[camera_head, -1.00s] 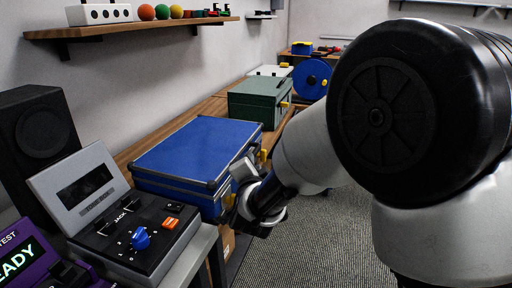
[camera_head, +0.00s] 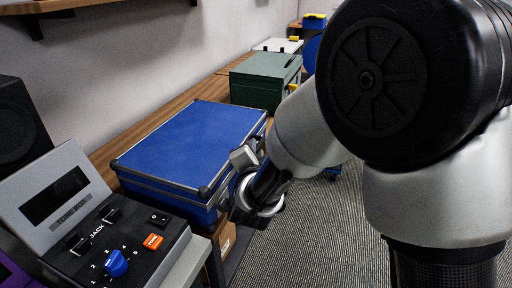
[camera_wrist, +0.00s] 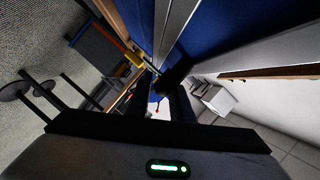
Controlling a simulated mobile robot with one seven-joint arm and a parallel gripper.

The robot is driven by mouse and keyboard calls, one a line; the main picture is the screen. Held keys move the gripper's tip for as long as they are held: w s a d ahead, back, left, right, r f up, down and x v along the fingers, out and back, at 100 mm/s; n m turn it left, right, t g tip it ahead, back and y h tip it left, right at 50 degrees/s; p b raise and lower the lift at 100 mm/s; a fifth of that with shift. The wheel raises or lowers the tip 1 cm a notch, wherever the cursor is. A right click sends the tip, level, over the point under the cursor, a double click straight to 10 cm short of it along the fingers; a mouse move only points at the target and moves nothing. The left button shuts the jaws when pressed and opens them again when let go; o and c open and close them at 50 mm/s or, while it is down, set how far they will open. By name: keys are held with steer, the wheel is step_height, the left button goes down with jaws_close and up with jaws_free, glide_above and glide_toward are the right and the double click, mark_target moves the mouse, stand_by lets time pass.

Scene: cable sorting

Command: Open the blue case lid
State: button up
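The blue case (camera_head: 190,146) lies on the wooden bench with its lid flat and shut. It has metal edges and dark corners. In the wrist view its blue surface and metal edge strip (camera_wrist: 176,28) run close past my gripper. My gripper (camera_head: 243,162) is beside the case's right front side, near the lid edge. In the wrist view (camera_wrist: 158,98) its dark fingers stand apart, with a bright gap between them and nothing clearly held. I cannot tell whether a finger touches the case. The case's latches are largely hidden by my arm.
A grey-and-black tone box (camera_head: 115,225) with a blue knob stands at the near left. A green case (camera_head: 264,80) is farther along the bench (camera_head: 203,92). A wall shelf (camera_head: 50,5) hangs at upper left. Open carpet (camera_head: 305,225) lies to the right.

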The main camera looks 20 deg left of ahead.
steer(key=shift+s, duration=0.1)
jaws_close()
steer(key=shift+r, duration=0.1)
